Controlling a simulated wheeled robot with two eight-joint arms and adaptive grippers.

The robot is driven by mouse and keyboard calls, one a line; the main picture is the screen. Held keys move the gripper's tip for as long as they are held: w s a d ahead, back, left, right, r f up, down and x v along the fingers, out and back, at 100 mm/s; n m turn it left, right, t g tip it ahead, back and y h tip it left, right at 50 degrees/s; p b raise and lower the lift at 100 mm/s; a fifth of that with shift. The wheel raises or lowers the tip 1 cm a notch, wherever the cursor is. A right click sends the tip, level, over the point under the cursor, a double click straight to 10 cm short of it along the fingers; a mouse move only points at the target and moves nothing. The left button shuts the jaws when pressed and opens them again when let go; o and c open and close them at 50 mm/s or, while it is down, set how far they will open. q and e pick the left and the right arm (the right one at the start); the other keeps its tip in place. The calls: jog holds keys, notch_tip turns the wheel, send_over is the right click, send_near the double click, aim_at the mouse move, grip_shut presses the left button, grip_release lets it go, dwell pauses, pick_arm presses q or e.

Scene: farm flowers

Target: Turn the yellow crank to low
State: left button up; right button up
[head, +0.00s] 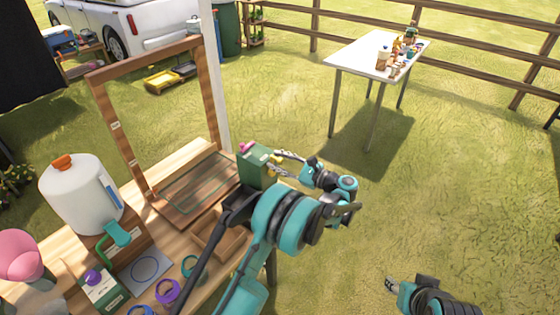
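A green box (257,172) stands at the right end of the wooden workbench, with a pink part on top. A small yellow piece, which looks like the yellow crank (265,156), shows on its upper right side. My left gripper (276,161) is at that side, its fingers apart and their tips close to the yellow piece. Whether they touch it, and the crank's setting, I cannot tell. My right gripper (391,285) is low over the grass at the bottom right, away from the bench; its fingers are too small to read.
A wooden frame (105,125) stands on the bench. A white dispenser (80,195), a green carton (103,287), purple rings (167,291) and a pink object (19,255) are at left. A white table (350,58) stands farther back. Grass at right is open.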

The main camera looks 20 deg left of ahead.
pick_arm(q)
jog(key=v, duration=1.2)
dwell(0.3)
